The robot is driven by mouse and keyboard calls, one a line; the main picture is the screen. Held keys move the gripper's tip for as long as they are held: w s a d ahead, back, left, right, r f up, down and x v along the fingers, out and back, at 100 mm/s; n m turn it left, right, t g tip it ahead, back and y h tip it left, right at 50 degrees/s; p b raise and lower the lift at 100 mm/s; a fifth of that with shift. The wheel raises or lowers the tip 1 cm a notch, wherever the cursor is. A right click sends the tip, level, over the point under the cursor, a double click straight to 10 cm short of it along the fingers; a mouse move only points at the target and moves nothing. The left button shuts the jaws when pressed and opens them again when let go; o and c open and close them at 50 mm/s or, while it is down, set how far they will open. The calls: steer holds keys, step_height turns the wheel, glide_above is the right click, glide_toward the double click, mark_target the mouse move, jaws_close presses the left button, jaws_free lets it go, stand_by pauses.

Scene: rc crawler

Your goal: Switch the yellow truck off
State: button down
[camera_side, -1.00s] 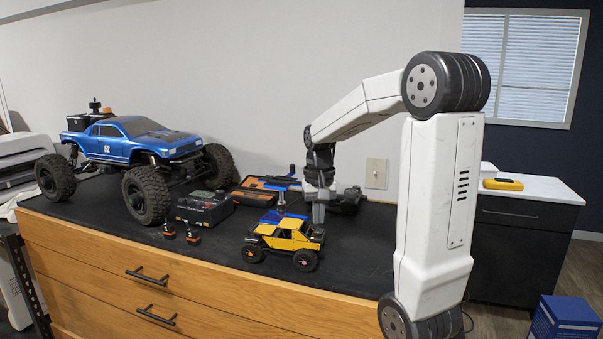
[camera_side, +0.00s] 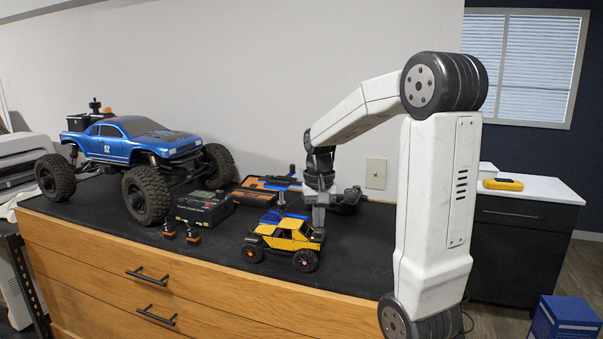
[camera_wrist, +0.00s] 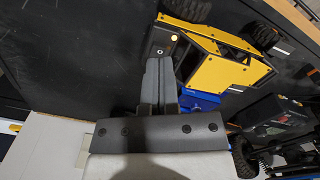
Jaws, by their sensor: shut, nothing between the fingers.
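The small yellow truck (camera_side: 285,236) stands on the black mat near the front of the bench in the side view. In the wrist view its yellow body (camera_wrist: 215,57) fills the upper middle, with a dark end holding a small lit yellowish spot (camera_wrist: 174,38). My gripper (camera_side: 318,222) is low at the truck's right rear, its fingers pointing down. In the wrist view my gripper (camera_wrist: 158,62) is shut and empty, with its tips beside the dark end of the truck. I cannot tell whether they touch it.
A large blue truck (camera_side: 140,140) stands at the left, with a black charger box (camera_side: 203,209) beside it. Blue and orange tools (camera_side: 270,185) lie behind the yellow truck.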

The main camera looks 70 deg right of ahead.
mark_target(318, 232)
steer(key=shift+f, duration=0.9)
stand_by(0.8)
steer(key=shift+r, duration=3.55)
steer(key=w+a+f+n+t, duration=0.1)
steer(key=w+a+f+n, duration=0.55)
steer(key=a+f, duration=0.5)
steer(key=a+f+n, duration=0.2)
steer(key=a+f, duration=0.2)
steer(key=a, duration=0.2)
steer(key=s+a+f+n+t, duration=0.1)
steer(key=a+f+n, duration=0.2)
steer(key=a, duration=0.3)
steer(key=shift+a+f+t, duration=0.3)
steer(key=shift+a+f, duration=0.05)
steer(key=shift+f, duration=0.05)
